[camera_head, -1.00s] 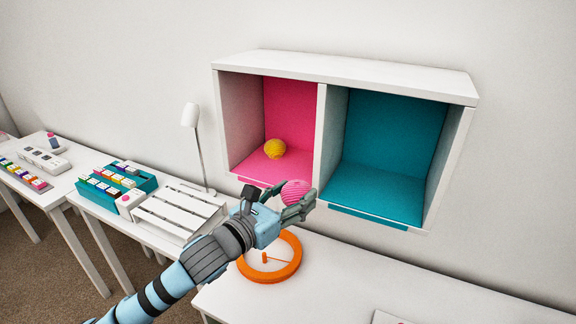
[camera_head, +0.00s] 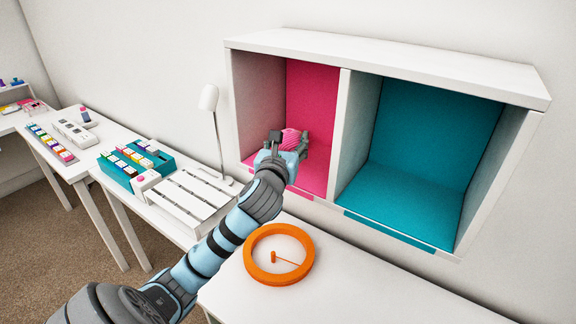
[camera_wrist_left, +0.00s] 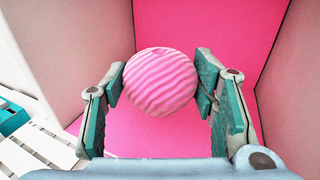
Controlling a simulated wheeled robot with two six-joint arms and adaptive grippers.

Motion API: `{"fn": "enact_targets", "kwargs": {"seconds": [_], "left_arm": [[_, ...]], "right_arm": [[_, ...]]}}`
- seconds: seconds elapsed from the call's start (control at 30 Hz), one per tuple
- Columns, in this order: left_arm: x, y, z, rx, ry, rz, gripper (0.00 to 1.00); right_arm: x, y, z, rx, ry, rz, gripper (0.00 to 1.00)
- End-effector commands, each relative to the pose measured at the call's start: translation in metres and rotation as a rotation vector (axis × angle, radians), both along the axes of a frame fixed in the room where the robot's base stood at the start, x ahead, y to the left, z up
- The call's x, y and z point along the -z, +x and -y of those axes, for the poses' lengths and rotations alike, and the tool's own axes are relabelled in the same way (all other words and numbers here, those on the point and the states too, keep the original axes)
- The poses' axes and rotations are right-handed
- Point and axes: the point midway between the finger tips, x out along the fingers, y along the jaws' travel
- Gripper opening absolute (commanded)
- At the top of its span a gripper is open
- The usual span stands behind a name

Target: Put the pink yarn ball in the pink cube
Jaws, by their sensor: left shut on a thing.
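The pink yarn ball (camera_head: 291,139) is held between the fingers of my left gripper (camera_head: 290,144). In the left wrist view the ball (camera_wrist_left: 160,82) is gripped between both fingertips, with pink surfaces behind it. The pink cube (camera_head: 318,95) is the left compartment of the white wall shelf. My left gripper is in front of its opening or just within it; how deep the ball sits I cannot tell. My right gripper is in neither view.
The teal compartment (camera_head: 425,130) is to the right, past a white divider (camera_head: 340,130). A white lamp (camera_head: 209,98) stands left of the shelf. An orange ring-shaped object (camera_head: 278,281) lies on the white table below. A slatted white rack (camera_head: 195,196) is at left.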

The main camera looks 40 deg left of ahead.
Motion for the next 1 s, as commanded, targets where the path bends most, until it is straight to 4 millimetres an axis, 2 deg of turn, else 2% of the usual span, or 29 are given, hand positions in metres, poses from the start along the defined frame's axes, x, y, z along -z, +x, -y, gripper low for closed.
{"fn": "enact_targets", "kwargs": {"seconds": [0.13, 0.3, 0.47, 0.5, 0.6, 1.0], "left_arm": [[0.021, 0.001, -0.001, -0.002, 0.000, -0.003, 0.26], [0.052, 0.001, -0.002, -0.004, 0.000, -0.003, 0.26], [0.051, 0.001, -0.002, -0.004, -0.001, -0.004, 0.26], [0.051, 0.001, -0.002, -0.004, -0.001, -0.004, 0.58], [0.050, 0.001, -0.002, -0.003, 0.000, -0.003, 0.73], [0.048, -0.004, 0.002, -0.001, 0.001, -0.001, 0.73]], "right_arm": [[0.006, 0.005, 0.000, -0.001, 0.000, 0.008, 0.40], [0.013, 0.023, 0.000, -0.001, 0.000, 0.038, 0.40], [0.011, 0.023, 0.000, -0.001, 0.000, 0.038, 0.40], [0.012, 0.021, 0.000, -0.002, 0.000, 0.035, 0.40], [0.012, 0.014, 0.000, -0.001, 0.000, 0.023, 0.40], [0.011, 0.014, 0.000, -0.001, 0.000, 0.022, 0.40]]}}
